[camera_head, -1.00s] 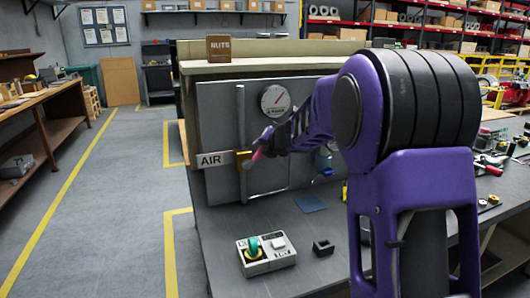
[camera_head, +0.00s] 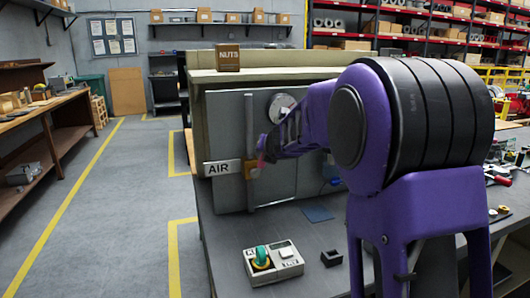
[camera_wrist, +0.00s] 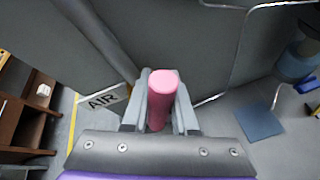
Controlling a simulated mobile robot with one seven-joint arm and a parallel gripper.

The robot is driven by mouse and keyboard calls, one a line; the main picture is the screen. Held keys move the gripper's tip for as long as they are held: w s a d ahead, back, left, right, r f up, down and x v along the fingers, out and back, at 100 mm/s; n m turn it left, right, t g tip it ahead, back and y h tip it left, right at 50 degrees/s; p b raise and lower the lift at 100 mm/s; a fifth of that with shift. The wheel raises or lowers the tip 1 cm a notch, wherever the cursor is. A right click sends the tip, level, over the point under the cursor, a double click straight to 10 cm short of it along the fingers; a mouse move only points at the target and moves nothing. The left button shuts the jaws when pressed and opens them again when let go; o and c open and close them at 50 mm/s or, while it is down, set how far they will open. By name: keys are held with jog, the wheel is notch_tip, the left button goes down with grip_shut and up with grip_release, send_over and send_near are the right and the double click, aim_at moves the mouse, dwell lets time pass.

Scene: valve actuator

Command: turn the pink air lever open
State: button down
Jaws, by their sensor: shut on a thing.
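The pink air lever (camera_wrist: 160,100) stands between the two fingers of my gripper (camera_wrist: 160,115) in the wrist view. The fingers are closed on it from both sides. In the head view the lever's pink handle (camera_head: 261,144) sticks up from the brass valve body (camera_head: 251,169) on the grey vertical pipe (camera_head: 249,120). The AIR sign (camera_head: 222,168) is just left of the valve. My gripper (camera_head: 268,146) reaches the lever from the right, and my arm hides part of it.
A gauge (camera_head: 281,108) sits on the panel (camera_head: 225,125) behind my arm, partly covered. A control box (camera_head: 273,263) with a green knob, a small black block (camera_head: 331,258) and a blue square (camera_head: 317,213) lie on the bench. A NUTS box (camera_head: 228,58) stands on top.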

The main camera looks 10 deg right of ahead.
jog(key=c, duration=0.7)
grip_release()
jog(key=shift+a+r, duration=0.1)
